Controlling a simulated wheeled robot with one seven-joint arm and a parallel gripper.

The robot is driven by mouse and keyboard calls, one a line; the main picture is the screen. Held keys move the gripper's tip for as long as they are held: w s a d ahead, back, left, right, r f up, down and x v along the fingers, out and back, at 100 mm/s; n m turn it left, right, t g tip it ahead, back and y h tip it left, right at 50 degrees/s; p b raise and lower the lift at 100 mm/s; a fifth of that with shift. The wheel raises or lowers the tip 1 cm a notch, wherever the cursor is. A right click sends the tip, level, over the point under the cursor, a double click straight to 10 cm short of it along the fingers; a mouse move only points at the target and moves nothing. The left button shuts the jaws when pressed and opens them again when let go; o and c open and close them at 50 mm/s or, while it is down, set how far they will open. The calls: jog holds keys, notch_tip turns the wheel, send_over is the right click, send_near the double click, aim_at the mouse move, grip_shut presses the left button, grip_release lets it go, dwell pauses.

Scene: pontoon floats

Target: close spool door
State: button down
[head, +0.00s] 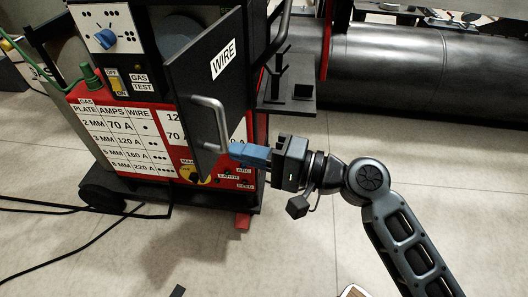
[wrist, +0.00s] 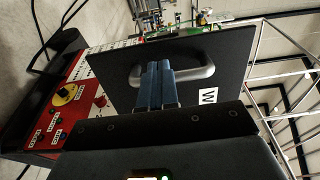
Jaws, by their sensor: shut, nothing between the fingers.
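The spool door (head: 217,85) is a black panel marked WIRE, standing open from the front of the red and black welding machine (head: 120,112). A grey bar handle (head: 211,120) is fixed on its face. My gripper (head: 236,151) has blue fingers, pressed together, at the lower end of the handle in the head view; I cannot tell whether they touch it. In the wrist view the shut fingers (wrist: 159,66) overlap the middle of the handle (wrist: 199,73) in front of the door (wrist: 225,60). The spool compartment behind the door is mostly hidden.
A large dark metal cylinder (head: 400,75) lies behind on the right. A black bracket shelf (head: 287,100) juts from the machine's right side. Dark cables (head: 50,207) lie on the floor at left. The pale floor in front of the machine is mostly clear.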

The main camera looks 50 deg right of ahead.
aim_at(192, 140)
jog(key=p+x, duration=0.1)
jog(key=x, duration=0.6)
jog(key=shift+w+a, duration=0.15)
jog(key=shift+w, duration=0.05)
jog(key=shift+p, duration=0.3)
